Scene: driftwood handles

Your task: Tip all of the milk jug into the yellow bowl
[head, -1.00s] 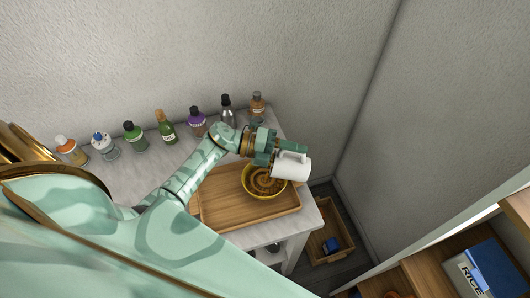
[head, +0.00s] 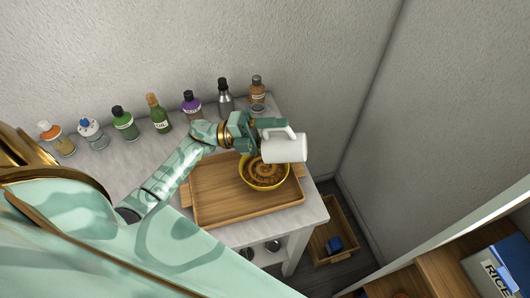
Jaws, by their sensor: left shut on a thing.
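The white milk jug (head: 284,149) is held tilted, close to lying on its side, above the back right part of the yellow bowl (head: 246,178). My left gripper (head: 268,129) is shut on the jug at its handle side. The bowl stands on a wooden tray (head: 215,200) and holds brown, ring-patterned contents. The jug hides part of the bowl's far rim. I cannot see milk or a stream. My right gripper is not in view.
Several bottles, among them a green one (head: 158,115) and a brown one (head: 257,92), line the back of the grey table (head: 316,208). A wooden crate (head: 346,224) with a blue thing stands on the floor. A shelf with a blue box (head: 497,270) is at the lower right.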

